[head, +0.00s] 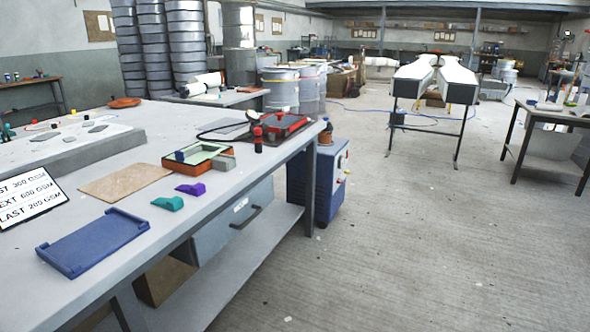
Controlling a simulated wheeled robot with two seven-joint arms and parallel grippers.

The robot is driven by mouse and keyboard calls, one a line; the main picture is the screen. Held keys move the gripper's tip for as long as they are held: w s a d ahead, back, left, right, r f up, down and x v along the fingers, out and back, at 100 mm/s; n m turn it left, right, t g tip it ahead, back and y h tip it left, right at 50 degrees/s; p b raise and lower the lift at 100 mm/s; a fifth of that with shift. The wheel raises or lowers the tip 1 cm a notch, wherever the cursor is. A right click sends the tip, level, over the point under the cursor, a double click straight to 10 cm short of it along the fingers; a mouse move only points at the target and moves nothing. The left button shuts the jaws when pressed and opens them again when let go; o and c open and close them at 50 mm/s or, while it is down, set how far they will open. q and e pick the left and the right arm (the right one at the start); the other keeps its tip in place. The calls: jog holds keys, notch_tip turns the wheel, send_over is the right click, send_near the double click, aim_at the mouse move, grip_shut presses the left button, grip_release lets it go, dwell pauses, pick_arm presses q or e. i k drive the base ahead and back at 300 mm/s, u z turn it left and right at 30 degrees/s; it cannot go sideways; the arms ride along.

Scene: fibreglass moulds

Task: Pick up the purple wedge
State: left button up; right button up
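The purple wedge (190,189) lies on the grey workbench (190,229) near its right edge. A green wedge (168,203) lies just in front of it and to its left, apart from it. Neither of my grippers shows in the head view.
A blue tray (93,243), a brown sheet (125,182) and a sign with GSM figures (30,195) lie on the bench. Open floor (400,230) lies right of the bench.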

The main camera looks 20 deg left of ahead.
aim_at(198, 189)
jog(key=z, duration=0.15)
jog(key=i, duration=1.5)
jog(key=u, duration=0.4)
